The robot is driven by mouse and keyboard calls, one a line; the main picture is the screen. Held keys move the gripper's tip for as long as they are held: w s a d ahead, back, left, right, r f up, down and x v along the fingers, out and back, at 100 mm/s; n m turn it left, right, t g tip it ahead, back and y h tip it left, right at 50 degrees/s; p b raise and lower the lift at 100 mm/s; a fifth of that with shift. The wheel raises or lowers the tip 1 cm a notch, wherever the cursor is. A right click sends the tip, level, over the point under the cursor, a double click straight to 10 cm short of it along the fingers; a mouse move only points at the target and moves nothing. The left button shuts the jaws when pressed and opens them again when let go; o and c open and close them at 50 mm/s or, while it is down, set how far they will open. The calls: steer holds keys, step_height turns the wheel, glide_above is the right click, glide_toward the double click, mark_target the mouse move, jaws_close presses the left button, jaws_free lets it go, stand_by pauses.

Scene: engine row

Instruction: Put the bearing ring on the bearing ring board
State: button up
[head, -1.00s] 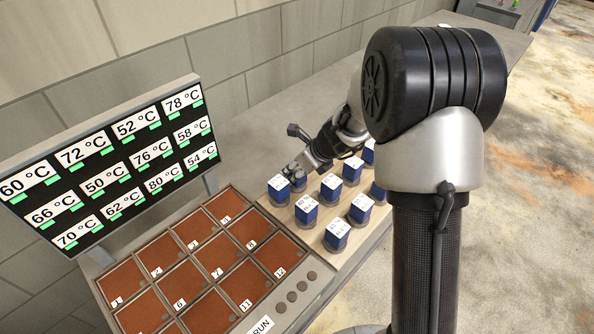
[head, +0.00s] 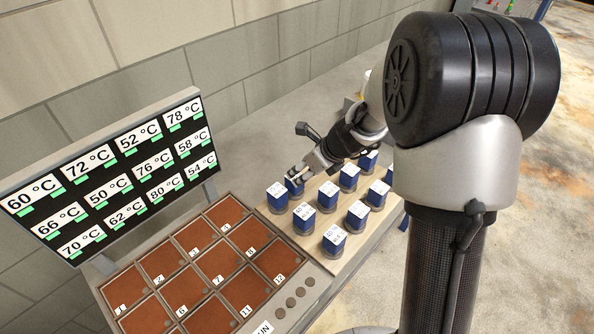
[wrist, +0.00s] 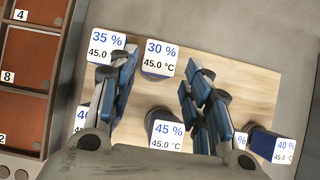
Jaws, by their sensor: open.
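I cannot make out a bearing ring in either view, nor a board marked for one. Blue blocks with white labels (head: 334,238) stand on round grey bases in rows on a pale wooden board (head: 352,252). My gripper (head: 296,174) is low over the far left part of this board in the head view. In the wrist view my gripper (wrist: 150,75) is open and empty, its blue-padded fingers wide apart. A block labelled 30 % (wrist: 160,57) and one labelled 45 % (wrist: 168,130) show between the fingers. The fingers hide parts of the other blocks.
A panel of brown numbered cells (head: 203,236) lies left of the wooden board, with round buttons (head: 291,302) along its edge. A black temperature display (head: 110,180) stands behind it against the block wall. Bare grey bench (head: 243,150) shows behind the board.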

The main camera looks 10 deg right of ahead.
steer(key=s+a+r+n+p, duration=0.2)
steer(key=s+a+r+n, duration=0.1)
steer(key=s+r+n, duration=1.1)
steer(key=s+d+r+n+h, duration=0.2)
steer(key=s+n, duration=0.5)
steer(key=s, duration=0.2)
steer(key=s+d+r+n+h, duration=0.1)
steer(key=s+d+r+n, duration=0.1)
steer(key=s+n, duration=0.5)
steer(key=shift+s+r+n+g+h, duration=0.2)
steer(key=shift+s+n+g+h, duration=0.2)
steer(key=shift+s, duration=0.55)
steer(key=shift+d, duration=0.2)
